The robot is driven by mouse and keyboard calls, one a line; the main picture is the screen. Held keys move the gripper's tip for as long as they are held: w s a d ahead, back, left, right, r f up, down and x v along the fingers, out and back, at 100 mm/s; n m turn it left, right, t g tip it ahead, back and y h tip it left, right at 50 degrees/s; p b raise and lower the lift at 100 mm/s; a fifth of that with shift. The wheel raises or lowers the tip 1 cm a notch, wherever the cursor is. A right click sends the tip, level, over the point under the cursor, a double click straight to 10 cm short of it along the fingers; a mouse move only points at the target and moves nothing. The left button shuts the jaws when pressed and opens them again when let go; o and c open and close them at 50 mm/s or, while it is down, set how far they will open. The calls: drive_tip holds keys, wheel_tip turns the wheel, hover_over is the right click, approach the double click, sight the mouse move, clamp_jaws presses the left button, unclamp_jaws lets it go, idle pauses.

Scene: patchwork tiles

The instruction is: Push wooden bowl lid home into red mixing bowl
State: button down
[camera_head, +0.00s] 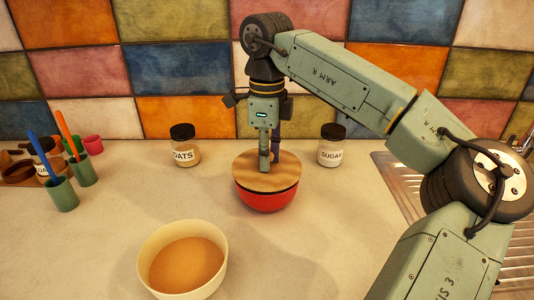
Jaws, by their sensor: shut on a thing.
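The red mixing bowl (267,200) stands on the counter near the middle of the view. The round wooden bowl lid (283,178) lies over its mouth, with a thin dark line between lid and red rim. I cannot tell how deep the lid sits. My gripper (270,162) points straight down over the lid, with its fingers at the lid's middle. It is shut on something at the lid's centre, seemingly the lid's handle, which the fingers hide.
A cream bowl (150,249) with orange-brown contents stands front left. An oats jar (185,148) and a sugar jar (331,147) stand behind, left and right. Green cups (62,194) with utensils are at far left. A metal sink drainer (403,190) lies at right.

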drive_tip(key=shift+f+b, duration=0.35)
drive_tip(key=shift+f, duration=0.35)
drive_tip(key=c, duration=1.3)
unclamp_jaws()
drive_tip(key=shift+r, duration=0.1)
wheel_tip(320, 180, up, 12)
